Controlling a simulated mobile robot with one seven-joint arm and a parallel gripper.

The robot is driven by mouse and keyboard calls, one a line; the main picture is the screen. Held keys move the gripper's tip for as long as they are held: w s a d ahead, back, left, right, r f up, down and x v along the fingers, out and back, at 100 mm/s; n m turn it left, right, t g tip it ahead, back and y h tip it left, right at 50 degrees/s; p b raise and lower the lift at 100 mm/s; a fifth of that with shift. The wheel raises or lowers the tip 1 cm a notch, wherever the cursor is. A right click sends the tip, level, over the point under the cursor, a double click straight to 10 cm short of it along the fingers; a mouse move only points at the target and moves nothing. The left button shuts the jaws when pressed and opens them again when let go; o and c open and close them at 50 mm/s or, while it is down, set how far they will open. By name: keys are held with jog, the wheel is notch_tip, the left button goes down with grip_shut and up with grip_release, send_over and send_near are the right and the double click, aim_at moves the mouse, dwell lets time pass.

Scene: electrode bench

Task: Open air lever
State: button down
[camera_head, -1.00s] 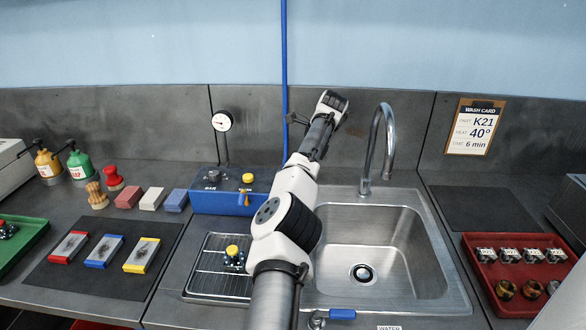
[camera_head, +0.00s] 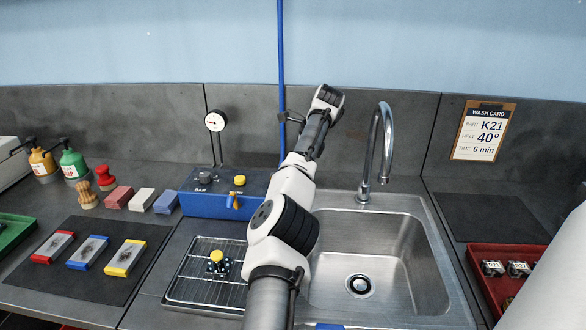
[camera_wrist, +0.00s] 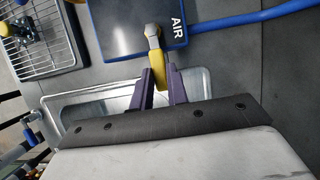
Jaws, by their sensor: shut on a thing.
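The air lever (camera_wrist: 157,72) is a yellow handle on a grey metal pivot (camera_wrist: 153,36), at the edge of the blue box (camera_wrist: 122,42) next to the AIR label (camera_wrist: 177,26). In the wrist view my gripper (camera_wrist: 161,86) has its two dark purple fingers shut on the lever's handle, one on each side. In the head view the blue box (camera_head: 205,204) stands behind the wire rack, with my arm across its right end. My arm hides my gripper and the gripped lever there.
The steel sink (camera_head: 390,220) and its tap (camera_head: 376,150) are right of my arm. A wire rack (camera_head: 190,288) holding a yellow-topped part (camera_head: 217,258) lies in front of the box. A blue hose (camera_wrist: 258,17) runs from the box. A round gauge (camera_head: 214,121) stands behind it.

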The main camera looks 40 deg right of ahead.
jog(key=shift+w+r, duration=0.1)
jog(key=shift+r, duration=0.05)
jog(key=c, duration=1.4)
grip_release()
jog(key=shift+a, duration=0.1)
jog(key=shift+o, duration=0.2)
